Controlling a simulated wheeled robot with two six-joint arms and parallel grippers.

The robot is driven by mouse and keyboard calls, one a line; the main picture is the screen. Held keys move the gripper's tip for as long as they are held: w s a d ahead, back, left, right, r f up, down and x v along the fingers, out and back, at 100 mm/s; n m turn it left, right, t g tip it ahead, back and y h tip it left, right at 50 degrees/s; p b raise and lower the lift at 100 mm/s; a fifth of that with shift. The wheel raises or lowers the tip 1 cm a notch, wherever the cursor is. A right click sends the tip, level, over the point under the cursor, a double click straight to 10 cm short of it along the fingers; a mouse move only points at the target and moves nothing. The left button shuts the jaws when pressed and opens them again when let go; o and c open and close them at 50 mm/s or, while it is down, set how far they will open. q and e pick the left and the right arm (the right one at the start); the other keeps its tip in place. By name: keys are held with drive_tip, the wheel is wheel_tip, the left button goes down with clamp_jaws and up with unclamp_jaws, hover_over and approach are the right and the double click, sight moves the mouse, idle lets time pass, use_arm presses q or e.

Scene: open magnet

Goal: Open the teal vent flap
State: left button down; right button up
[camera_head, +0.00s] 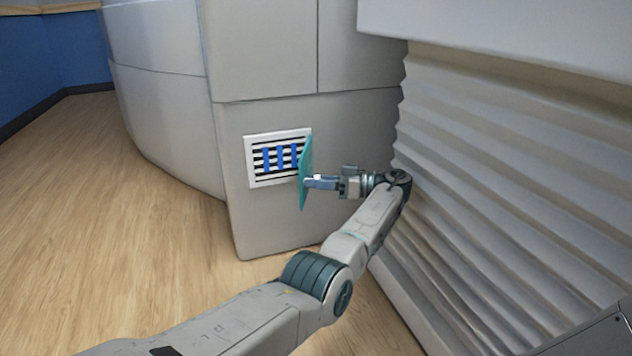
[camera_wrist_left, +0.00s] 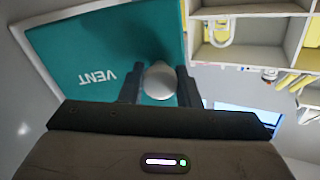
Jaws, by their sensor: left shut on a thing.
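The teal vent flap (camera_head: 305,172) stands swung out from the white vent frame (camera_head: 250,158), hinged at the frame's right side, with the slats and blue bars behind it exposed. My left gripper (camera_head: 309,183) is at the flap's outer face. In the left wrist view the flap (camera_wrist_left: 75,50) fills the upper left and reads "VENT". A round pale knob (camera_wrist_left: 160,80) on it sits between the two fingers of my left gripper (camera_wrist_left: 160,88), which are shut on it. My right gripper is not in view.
A ribbed grey wall (camera_head: 500,170) stands close to the right of my left arm. Grey machine panels (camera_head: 160,110) surround the vent. Wood floor (camera_head: 100,230) is clear at the left. The wrist view shows shelves (camera_wrist_left: 250,40) with items at the upper right.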

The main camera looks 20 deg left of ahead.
use_arm(q)
drive_tip(key=c, duration=1.1)
unclamp_jaws()
drive_tip(key=shift+o, duration=0.2)
drive_tip(key=shift+a, duration=0.1)
